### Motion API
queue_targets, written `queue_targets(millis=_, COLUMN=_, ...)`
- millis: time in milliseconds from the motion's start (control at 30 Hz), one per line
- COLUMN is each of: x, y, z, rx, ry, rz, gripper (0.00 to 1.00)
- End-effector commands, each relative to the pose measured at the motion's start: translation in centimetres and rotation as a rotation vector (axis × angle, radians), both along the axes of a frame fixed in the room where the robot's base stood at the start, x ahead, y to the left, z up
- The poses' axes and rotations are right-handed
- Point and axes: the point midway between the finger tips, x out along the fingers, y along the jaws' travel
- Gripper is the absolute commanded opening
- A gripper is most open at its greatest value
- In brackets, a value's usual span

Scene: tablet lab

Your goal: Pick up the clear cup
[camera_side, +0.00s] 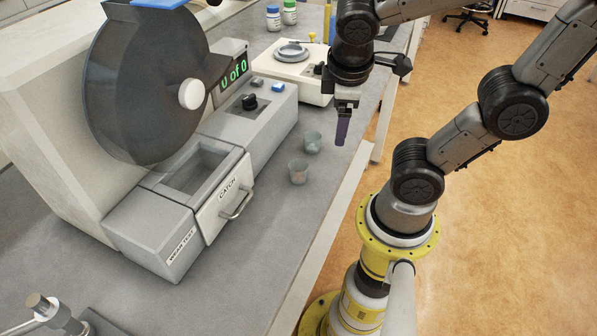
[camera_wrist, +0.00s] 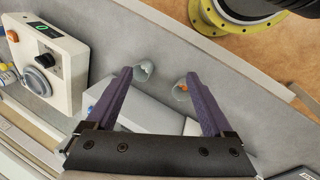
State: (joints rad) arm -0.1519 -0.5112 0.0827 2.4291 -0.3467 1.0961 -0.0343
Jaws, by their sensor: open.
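Two small translucent cups stand on the grey bench beside the large machine. The farther cup (camera_side: 312,142) looks clear and greyish; in the wrist view this cup (camera_wrist: 144,70) lies close to the left fingertip. The nearer cup (camera_side: 298,171) looks much alike; in the wrist view this cup (camera_wrist: 181,89) shows something orange in it and is partly covered by the right finger. My gripper (camera_side: 341,138) points down with purple fingers, above and to the right of the cups. In the wrist view my gripper (camera_wrist: 160,74) is open, with nothing held between its fingers.
The machine's drawer unit, marked CATCH (camera_side: 225,200), stands left of the cups, its handle facing them. A white device with a round plate (camera_side: 292,56) is behind. Two bottles (camera_side: 281,16) stand farther back.

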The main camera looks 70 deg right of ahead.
Motion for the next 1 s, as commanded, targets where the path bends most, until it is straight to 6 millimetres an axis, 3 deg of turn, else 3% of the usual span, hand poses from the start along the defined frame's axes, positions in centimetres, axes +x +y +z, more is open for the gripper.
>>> queue_targets(millis=267, x=3.0, y=0.4, z=-3.4, rx=-0.378, ry=0.405, rz=0.411, gripper=0.86)
queue_targets(millis=533, x=6.1, y=4.4, z=-7.1, rx=-0.769, ry=0.669, rz=0.829, gripper=0.86)
queue_targets(millis=800, x=5.7, y=7.9, z=-10.1, rx=-0.971, ry=0.781, rz=1.054, gripper=0.86)
queue_targets(millis=1000, x=5.6, y=8.0, z=-10.6, rx=-0.991, ry=0.78, rz=1.083, gripper=0.86)
